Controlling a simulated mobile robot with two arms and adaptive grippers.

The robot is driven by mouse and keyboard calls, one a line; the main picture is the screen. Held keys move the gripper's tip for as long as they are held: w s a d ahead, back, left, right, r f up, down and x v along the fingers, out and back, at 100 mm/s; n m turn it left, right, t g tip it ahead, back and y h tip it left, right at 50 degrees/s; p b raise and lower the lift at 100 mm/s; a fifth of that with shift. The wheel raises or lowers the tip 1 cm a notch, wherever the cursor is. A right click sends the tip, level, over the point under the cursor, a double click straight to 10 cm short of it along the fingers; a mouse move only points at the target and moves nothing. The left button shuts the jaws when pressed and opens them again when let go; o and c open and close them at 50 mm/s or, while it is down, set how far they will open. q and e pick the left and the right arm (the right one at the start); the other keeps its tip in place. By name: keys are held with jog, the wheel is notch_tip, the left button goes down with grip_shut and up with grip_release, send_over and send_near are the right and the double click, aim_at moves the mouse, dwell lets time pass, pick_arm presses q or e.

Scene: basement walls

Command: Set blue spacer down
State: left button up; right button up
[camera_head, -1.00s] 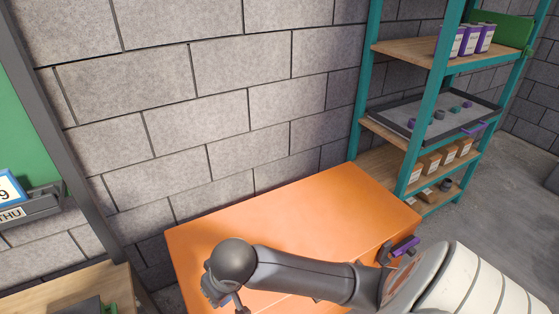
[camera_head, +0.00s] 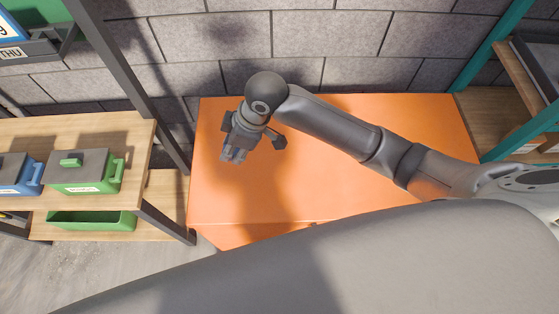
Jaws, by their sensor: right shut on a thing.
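My right gripper (camera_head: 233,154) is over the left part of the orange top (camera_head: 350,209) and points down. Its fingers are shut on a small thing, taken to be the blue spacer. The spacer itself is hidden or too small to make out, and no blue shows at the fingertips. I cannot tell whether the fingers or the held thing touch the orange top. My left gripper is not in view.
The orange top is bare around the gripper. A wooden shelf (camera_head: 128,134) at left, with a dark post, holds a green lidded box (camera_head: 84,188) and a blue one (camera_head: 32,178). A green bin (camera_head: 92,221) sits below. A teal-framed rack (camera_head: 492,50) stands at right; a block wall is behind.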

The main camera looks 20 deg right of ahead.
jog(key=shift+a+f+n, duration=0.1)
jog(key=shift+a+n, duration=0.4)
jog(key=shift+a, duration=0.15)
jog(key=shift+a+f+g, duration=0.1)
jog(key=shift+g, duration=0.2)
jog(key=shift+n, duration=0.3)
jog(key=d+f, duration=0.2)
jog(key=d, duration=0.2)
jog(key=w+d+f, duration=0.1)
jog(key=d+f, duration=0.2)
jog(key=d, duration=0.1)
jog(key=d+f, duration=0.3)
jog(key=d, duration=0.1)
jog(key=shift+w+d, duration=0.15)
jog(key=shift+w, duration=0.05)
jog(key=shift+d+f, duration=0.4)
jog(key=shift+f, duration=0.15)
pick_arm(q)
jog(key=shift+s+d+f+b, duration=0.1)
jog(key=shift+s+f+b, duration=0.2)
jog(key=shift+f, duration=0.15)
pick_arm(e)
jog(key=shift+w+d+f, duration=0.1)
jog(key=shift+d+f, duration=0.05)
jog(key=shift+f, duration=0.8)
jog(key=shift+d+f, duration=0.15)
jog(key=shift+f, duration=0.8)
jog(key=shift+f, duration=0.1)
jog(key=o, duration=0.9)
jog(key=shift+o, duration=0.2)
